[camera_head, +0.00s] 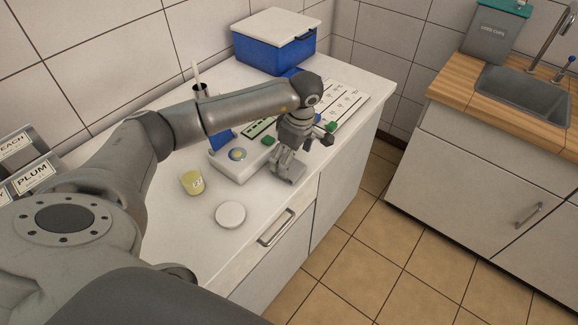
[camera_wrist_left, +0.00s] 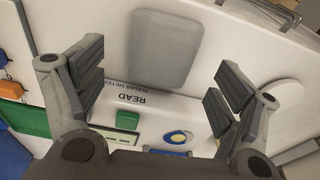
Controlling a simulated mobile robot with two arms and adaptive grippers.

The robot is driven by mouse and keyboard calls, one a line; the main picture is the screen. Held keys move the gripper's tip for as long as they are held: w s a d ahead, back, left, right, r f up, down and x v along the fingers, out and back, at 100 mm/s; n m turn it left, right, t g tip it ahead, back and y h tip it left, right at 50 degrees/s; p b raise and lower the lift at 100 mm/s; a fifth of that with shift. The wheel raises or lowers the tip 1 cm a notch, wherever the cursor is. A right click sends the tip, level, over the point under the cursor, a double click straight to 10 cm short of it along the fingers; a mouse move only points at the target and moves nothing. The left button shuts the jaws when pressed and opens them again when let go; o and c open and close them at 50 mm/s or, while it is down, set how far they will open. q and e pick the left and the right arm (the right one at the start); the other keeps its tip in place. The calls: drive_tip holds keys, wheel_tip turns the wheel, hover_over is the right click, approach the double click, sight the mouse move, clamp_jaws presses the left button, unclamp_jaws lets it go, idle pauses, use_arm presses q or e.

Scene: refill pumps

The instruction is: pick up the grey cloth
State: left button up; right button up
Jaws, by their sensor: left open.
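The grey cloth (camera_wrist_left: 167,48) is a flat grey rounded rectangle on the white counter, shown in the left wrist view. It lies beside the white device marked "READ" and "SUGAR METER" (camera_wrist_left: 145,110). My left gripper (camera_wrist_left: 160,88) is open and empty, its two fingers apart to the left and right of the near part of the cloth in that picture. In the head view my left gripper (camera_head: 287,166) is low over the counter's front edge, beside the meter (camera_head: 238,165). There I cannot tell the cloth from the grey fingers. My right gripper is not in view.
A white disc (camera_head: 230,214) and a pale yellow cup (camera_head: 192,182) stand on the counter (camera_head: 200,240) left of the gripper. A blue box with a white lid (camera_head: 272,54) is at the back. A drawer handle (camera_head: 276,228) juts from the front.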

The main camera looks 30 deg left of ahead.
sight(290, 166)
use_arm(q)
drive_tip(key=shift+a+f+p, duration=0.2)
drive_tip(key=shift+f+p, duration=0.35)
drive_tip(key=shift+f, duration=1.35)
drive_tip(key=c, duration=0.9)
